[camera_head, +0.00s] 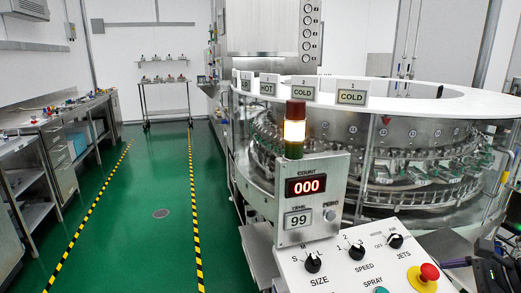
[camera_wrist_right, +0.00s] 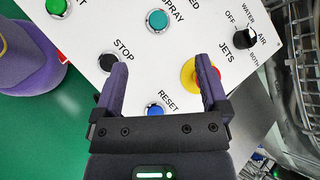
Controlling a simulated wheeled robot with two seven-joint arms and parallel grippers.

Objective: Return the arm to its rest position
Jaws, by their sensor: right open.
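My right gripper (camera_wrist_right: 158,66) shows in the right wrist view with its two purple fingers spread apart and nothing between them. It is over the white control panel (camera_wrist_right: 112,22). The blue RESET button (camera_wrist_right: 155,109) shows between the fingers near their base, and the teal SPRAY button (camera_wrist_right: 157,21) lies beyond the fingertips. The red and yellow emergency stop (camera_wrist_right: 188,73) is partly hidden behind the right finger. In the head view the emergency stop (camera_head: 428,273) is at the lower right of the panel. My left gripper is not in view.
The round washer (camera_head: 400,160) with its white rim fills the right. A counter post (camera_head: 312,195) reading 000 carries a lit signal lamp (camera_head: 295,128). Steel benches (camera_head: 60,125) line the left. The green floor aisle (camera_head: 150,190) is clear between striped lines.

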